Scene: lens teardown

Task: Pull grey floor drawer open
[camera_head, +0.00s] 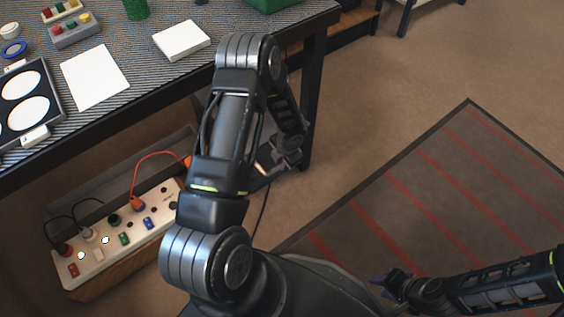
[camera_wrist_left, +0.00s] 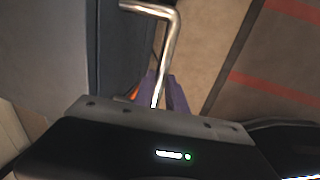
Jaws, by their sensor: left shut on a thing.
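In the left wrist view a bent silver bar handle (camera_wrist_left: 166,40) stands out beside a dark grey front (camera_wrist_left: 115,55), which I take to be the drawer. The purple fingers of my left gripper (camera_wrist_left: 160,95) are closed around the lower end of this handle. In the head view my left gripper (camera_head: 264,176) is low beside the table leg, largely hidden by my arm. A grey surface (camera_head: 95,190) under the table may belong to the drawer; how far it is open cannot be told. My right gripper (camera_head: 381,281) is at the lower right, away from the drawer, its jaws unclear.
A white socket panel (camera_head: 128,245) with cables and coloured switches sits on a wooden box below the table (camera_head: 140,88). An orange cable (camera_head: 135,180) and a black cable run near my left arm. A dark mat with red stripes (camera_head: 450,200) covers clear floor at right.

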